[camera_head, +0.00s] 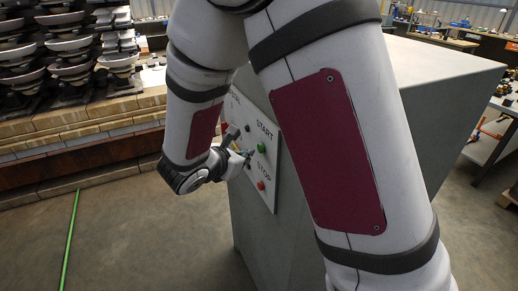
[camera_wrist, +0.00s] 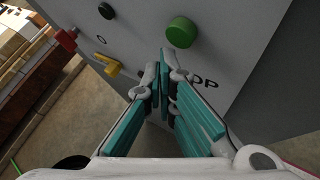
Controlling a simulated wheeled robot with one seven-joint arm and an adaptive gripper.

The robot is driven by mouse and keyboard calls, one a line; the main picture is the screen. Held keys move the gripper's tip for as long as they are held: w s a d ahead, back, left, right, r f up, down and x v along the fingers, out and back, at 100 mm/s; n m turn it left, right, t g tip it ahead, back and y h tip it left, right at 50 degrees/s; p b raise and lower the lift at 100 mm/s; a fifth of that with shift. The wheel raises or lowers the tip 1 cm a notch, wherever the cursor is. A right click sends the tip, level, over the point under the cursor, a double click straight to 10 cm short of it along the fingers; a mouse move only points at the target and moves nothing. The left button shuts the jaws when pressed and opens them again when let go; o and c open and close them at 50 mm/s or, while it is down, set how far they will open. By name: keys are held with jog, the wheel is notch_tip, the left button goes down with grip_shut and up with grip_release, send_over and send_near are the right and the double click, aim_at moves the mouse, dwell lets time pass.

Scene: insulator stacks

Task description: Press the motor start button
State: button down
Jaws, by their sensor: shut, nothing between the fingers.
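The green start button (camera_head: 262,148) sits under the word START on the white control panel (camera_head: 269,189) of a grey cabinet. It also shows in the wrist view (camera_wrist: 181,32), large and near. My gripper (camera_head: 250,154) is shut and empty, just left of the green button in the head view. In the wrist view its fingertips (camera_wrist: 166,62) lie just below and left of the button. I cannot tell whether they touch it. The red stop button (camera_head: 261,185) is lower on the panel; in the wrist view its label is partly hidden by my fingers.
The grey cabinet (camera_head: 440,75) stands close behind my arm. A yellow switch (camera_wrist: 108,64), a black button (camera_wrist: 106,11) and a red part (camera_wrist: 66,39) stick out of the panel. Insulator stacks (camera_head: 75,52) stand on the left. The floor (camera_head: 150,235) in front is clear.

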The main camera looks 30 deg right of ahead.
jog(key=shift+d, duration=0.15)
dwell(0.6)
jog(key=shift+d, duration=0.3)
jog(key=shift+d, duration=0.55)
dwell(0.7)
dwell(0.4)
jog(key=shift+a, duration=0.95)
jog(key=a, duration=0.5)
dwell(0.8)
